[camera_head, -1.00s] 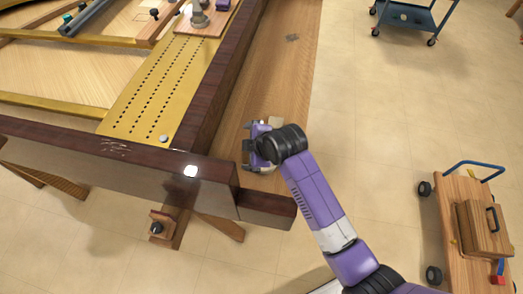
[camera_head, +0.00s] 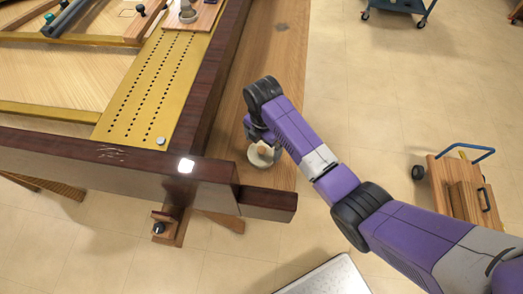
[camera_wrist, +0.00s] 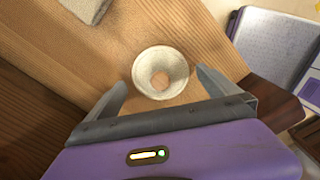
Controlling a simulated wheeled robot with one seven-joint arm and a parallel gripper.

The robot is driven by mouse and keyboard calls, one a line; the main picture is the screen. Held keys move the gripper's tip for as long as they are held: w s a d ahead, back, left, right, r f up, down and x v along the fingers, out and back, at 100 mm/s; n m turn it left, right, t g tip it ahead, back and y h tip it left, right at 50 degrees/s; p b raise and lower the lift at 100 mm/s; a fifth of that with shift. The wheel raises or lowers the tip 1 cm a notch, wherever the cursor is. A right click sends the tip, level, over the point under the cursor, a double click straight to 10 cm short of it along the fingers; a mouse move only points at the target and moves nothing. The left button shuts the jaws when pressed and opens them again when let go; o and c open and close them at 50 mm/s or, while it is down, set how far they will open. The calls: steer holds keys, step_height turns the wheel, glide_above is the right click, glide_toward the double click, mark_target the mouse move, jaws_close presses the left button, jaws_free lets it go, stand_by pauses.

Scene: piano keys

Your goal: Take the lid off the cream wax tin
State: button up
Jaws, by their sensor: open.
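The cream wax tin (camera_head: 261,155) sits on the wooden shelf beside the dark piano rim. In the wrist view the tin (camera_wrist: 160,60) lies between and slightly beyond my fingertips, with a gap on each side. I cannot tell whether the tan spot is a knob on the lid or wax inside. My gripper (camera_wrist: 161,82) is open and empty, pointing down toward the shelf. In the head view my wrist partly hides the gripper fingers.
A pale block or cloth (camera_wrist: 88,6) lies on the shelf near the tin; my arm hides it in the head view. The dark piano rim (camera_head: 205,125) runs along the shelf's left. A wooden cart (camera_head: 455,190) stands on the floor at right.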

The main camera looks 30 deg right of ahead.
mark_target(260, 155)
steer(key=shift+f, duration=1.2)
steer(key=c, duration=1.1)
steer(key=shift+r, duration=0.1)
